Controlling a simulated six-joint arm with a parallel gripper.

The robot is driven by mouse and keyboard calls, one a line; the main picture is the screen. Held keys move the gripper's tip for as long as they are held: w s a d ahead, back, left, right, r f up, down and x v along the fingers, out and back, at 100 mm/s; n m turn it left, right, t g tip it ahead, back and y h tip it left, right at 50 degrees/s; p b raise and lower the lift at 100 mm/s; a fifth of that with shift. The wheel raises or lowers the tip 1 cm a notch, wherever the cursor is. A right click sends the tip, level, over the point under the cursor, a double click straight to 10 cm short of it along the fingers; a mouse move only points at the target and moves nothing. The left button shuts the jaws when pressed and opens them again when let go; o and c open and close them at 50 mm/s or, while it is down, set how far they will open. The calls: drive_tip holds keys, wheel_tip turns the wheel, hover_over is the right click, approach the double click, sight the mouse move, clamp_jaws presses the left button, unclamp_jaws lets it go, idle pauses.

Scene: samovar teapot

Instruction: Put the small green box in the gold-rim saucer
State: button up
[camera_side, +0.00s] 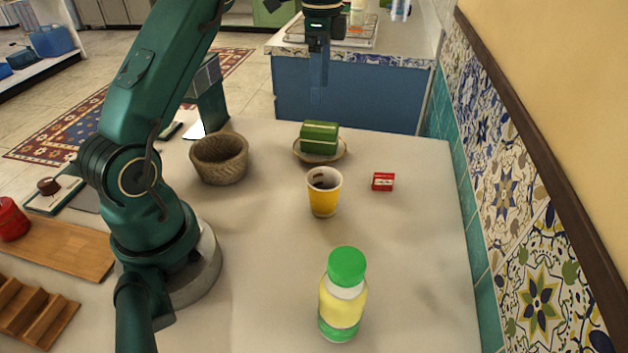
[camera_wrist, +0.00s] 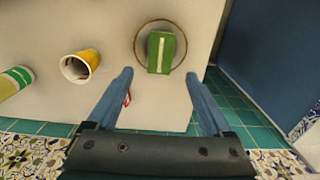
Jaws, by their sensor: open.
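The small green box (camera_side: 319,137) rests on the gold-rim saucer (camera_side: 342,157) at the far side of the table. In the wrist view the green box (camera_wrist: 162,51) lies inside the ring of the saucer (camera_wrist: 140,43), a little right of its middle and tilted in the picture. My gripper (camera_side: 318,95) hangs above and behind the box in the side view, apart from it. In the wrist view my gripper's two fingers (camera_wrist: 159,75) are spread wide with nothing between the tips. The saucer's centre is hidden under the box.
A yellow cup (camera_side: 323,198) stands in front of the saucer. A small red box (camera_side: 383,182) lies right of the cup. A woven bowl (camera_side: 220,160) stands left, and a green-capped bottle (camera_side: 343,300) in front. The tiled wall (camera_side: 502,190) bounds the right. The table's front right is clear.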

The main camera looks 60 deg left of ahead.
drive_tip(key=s+d+r+n+t, duration=0.35)
drive_tip(key=s+d+r, duration=0.3)
drive_tip(key=d, duration=0.35)
drive_tip(key=s+d+f+n+t, duration=0.1)
drive_tip(key=s+d+f+n, duration=0.1)
drive_tip(key=s, duration=0.4)
drive_tip(key=s+d+f+n+t, duration=0.1)
drive_tip(key=s+d+f+n, duration=0.2)
drive_tip(key=s, duration=0.3)
drive_tip(key=shift+s+d, duration=0.15)
drive_tip(key=shift+d, duration=0.35)
